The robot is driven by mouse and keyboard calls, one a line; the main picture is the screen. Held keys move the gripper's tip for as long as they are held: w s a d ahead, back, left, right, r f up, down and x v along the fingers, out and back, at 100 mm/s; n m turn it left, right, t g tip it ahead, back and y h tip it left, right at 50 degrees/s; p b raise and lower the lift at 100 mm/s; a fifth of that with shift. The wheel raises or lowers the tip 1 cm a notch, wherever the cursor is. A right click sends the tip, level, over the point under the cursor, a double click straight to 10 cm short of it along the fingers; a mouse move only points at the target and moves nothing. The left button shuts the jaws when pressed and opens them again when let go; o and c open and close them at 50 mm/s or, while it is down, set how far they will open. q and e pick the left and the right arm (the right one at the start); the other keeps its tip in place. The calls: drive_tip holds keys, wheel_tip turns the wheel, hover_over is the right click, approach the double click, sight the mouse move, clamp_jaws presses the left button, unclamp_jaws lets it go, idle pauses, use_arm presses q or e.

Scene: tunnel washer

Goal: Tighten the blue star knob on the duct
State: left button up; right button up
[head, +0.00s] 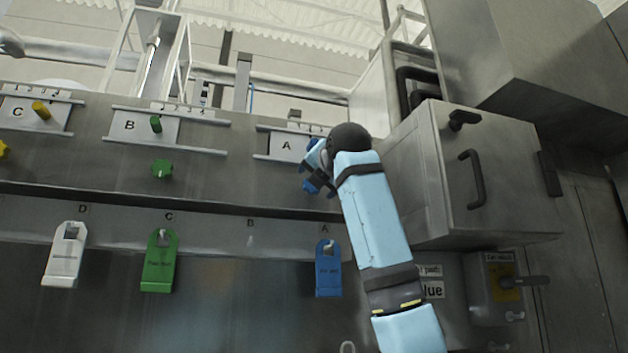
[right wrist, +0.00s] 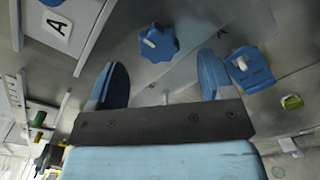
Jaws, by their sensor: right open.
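The blue star knob (right wrist: 152,43) with a pale centre shows in the right wrist view, on the grey metal duct face near plate A (right wrist: 57,28). My right gripper (right wrist: 162,75) is open, its two blue fingers spread apart. The knob appears beyond the fingertips, in the gap between them and nearer the left finger; no contact shows. In the head view my right gripper (head: 316,180) is at the duct below plate A (head: 288,147), and my arm and gripper mostly hide the knob there. My left gripper is not in view.
A blue tag (head: 328,268) hangs just below my right gripper. Green (head: 159,262) and white (head: 64,255) tags hang further left. A green knob (head: 162,169) is on the duct under plate B. A metal cabinet (head: 480,170) with black handles juts out right of my arm.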

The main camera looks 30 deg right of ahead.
drive_tip(key=x, duration=0.4)
drive_tip(key=shift+p, duration=0.35)
drive_tip(key=shift+s, duration=0.1)
drive_tip(key=shift+c, duration=0.6)
drive_tip(key=c, duration=0.8)
